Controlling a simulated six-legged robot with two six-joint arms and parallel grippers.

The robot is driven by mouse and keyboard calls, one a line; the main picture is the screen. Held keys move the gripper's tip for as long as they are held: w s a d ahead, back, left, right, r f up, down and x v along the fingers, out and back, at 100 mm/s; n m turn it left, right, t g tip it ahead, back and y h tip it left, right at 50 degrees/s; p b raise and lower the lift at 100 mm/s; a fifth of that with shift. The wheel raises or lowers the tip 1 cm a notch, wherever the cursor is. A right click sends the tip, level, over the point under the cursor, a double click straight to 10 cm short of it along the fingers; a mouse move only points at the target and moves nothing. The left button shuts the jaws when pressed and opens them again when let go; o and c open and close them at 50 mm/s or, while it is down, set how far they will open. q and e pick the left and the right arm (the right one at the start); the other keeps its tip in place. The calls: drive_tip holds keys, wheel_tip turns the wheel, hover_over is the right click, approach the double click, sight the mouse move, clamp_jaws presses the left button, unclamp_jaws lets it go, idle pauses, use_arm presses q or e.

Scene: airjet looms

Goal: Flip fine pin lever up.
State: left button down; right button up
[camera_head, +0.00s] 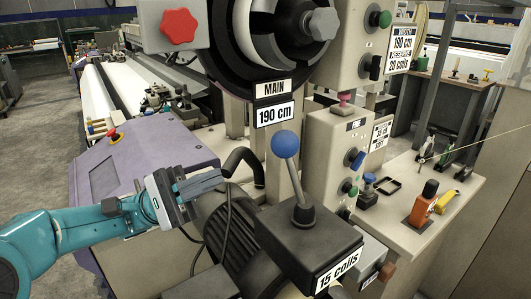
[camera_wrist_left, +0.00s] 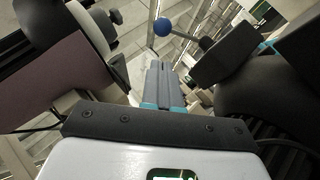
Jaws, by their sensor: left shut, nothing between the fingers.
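A lever with a blue ball knob (camera_head: 285,144) rises from a dark box (camera_head: 310,245) labelled "15 coils". The lever stands nearly upright, its ball leaning a little to the left. The ball also shows in the left wrist view (camera_wrist_left: 163,27), beyond the fingertips, with its rod running right to the dark box (camera_wrist_left: 224,52). My left gripper (camera_head: 221,177) is left of the lever and apart from it, fingers pointing right. Its fingers are together and empty, also in the wrist view (camera_wrist_left: 159,66). No lever in view is legibly marked as the fine pin lever. My right gripper is out of view.
A black wheel marked "MAIN 190 cm" (camera_head: 265,50) hangs above. A beige control box (camera_head: 335,155) with blue and green knobs stands behind the lever. A black motor (camera_head: 225,230) lies below my gripper. A side table (camera_head: 440,190) at right holds small tools.

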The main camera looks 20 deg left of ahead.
use_arm(q)
drive_tip(key=p, duration=0.2)
approach(289, 162)
drive_tip(key=w+d+r, duration=0.3)
drive_tip(key=d+r, duration=0.1)
drive_tip(key=shift+a, duration=0.1)
drive_tip(key=shift+w, duration=0.1)
idle(0.3)
